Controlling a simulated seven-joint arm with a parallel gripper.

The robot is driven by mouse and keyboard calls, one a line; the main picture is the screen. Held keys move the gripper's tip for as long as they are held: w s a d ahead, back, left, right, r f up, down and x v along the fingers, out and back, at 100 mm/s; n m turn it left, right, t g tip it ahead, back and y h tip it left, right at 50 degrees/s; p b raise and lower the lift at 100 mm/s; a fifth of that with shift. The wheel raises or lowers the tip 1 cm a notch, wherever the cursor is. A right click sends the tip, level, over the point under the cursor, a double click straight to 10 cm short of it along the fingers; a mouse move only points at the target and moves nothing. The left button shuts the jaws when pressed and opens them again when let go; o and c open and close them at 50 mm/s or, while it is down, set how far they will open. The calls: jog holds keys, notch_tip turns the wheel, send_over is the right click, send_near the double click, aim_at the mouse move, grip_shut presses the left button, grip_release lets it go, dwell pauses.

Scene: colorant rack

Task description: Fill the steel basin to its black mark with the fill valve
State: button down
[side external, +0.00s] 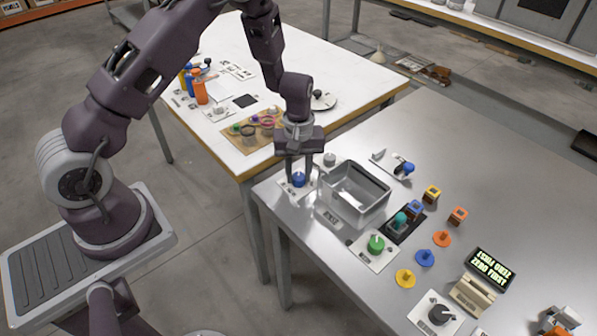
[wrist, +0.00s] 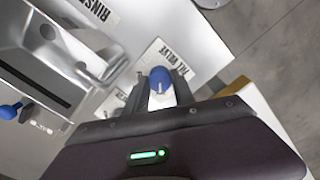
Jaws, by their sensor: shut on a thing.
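The steel basin (side external: 347,212) stands on the grey metal table, just right of my gripper; its grey wall shows at the upper left of the wrist view (wrist: 62,50). A dark band, perhaps the black mark, lies along its inner wall (side external: 366,179). I cannot tell the water level from the reflections inside. The fill valve's blue knob (side external: 299,180) sits on a white labelled plate left of the basin. In the wrist view the blue knob (wrist: 160,78) is between my fingers. My gripper (side external: 298,183) points down and is shut on the knob.
Right of the basin are a blue-knobbed plate (side external: 406,168), a green knob (side external: 376,244), several coloured pegs and blocks, and a lit display (side external: 490,268). A white table (side external: 215,140) with bottles and cups stands behind.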

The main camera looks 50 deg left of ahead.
aim_at(298, 176)
jog(key=m, duration=0.4)
jog(key=c, duration=1.1)
grip_release()
jog(key=shift+o, duration=0.2)
notch_tip(298, 176, up, 7)
jog(key=shift+r, duration=0.1)
